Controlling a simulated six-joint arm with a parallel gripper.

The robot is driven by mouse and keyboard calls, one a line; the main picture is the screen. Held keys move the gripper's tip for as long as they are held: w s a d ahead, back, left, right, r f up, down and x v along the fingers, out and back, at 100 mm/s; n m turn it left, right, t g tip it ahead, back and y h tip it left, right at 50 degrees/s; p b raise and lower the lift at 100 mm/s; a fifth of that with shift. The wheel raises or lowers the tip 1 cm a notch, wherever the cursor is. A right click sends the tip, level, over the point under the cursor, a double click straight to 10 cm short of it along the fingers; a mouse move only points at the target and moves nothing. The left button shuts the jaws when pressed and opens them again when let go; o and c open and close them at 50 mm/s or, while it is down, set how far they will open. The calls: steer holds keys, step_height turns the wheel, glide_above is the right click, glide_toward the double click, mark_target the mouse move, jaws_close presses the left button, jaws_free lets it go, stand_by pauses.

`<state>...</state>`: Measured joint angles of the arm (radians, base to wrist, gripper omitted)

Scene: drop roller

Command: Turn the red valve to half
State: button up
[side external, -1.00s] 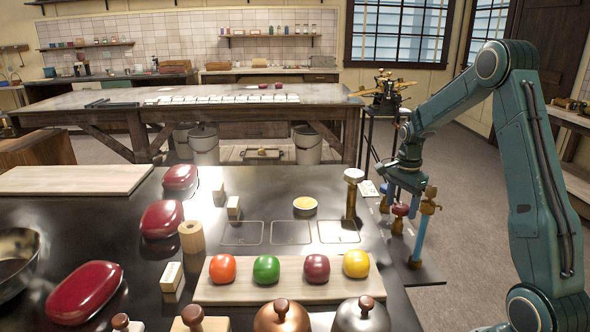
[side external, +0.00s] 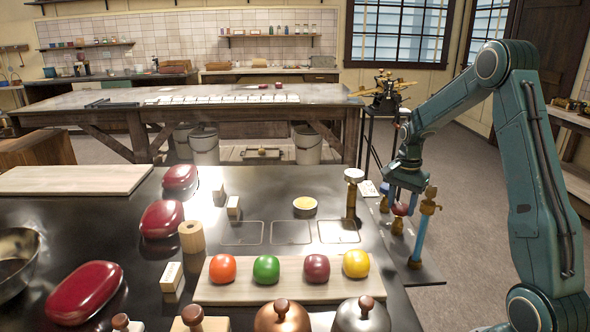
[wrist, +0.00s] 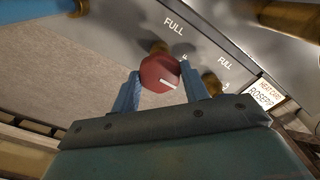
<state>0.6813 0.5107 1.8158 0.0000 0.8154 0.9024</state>
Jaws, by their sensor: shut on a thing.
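In the side view the red valve (side external: 400,209) stands at the table's right edge, just below my gripper (side external: 404,196). In the wrist view my gripper (wrist: 168,88) is shut on the red valve, with one blue finger on each side. A "FULL" label is printed on the plate by the valve; other scale words are cut off or hidden.
A blue pipe with a brass top (side external: 422,225) stands close to the right of the valve. A brass post with a pale cap (side external: 352,195) stands to the left. A white card (wrist: 264,98) lies near the plate. Fruit-like balls on a board (side external: 210,292) sit in front.

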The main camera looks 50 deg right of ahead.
mark_target(401, 206)
stand_by(0.3)
steer(key=o, duration=1)
steer(key=shift+r, duration=0.1)
step_height(401, 206, up, 14)
steer(key=shift+f, duration=0.15)
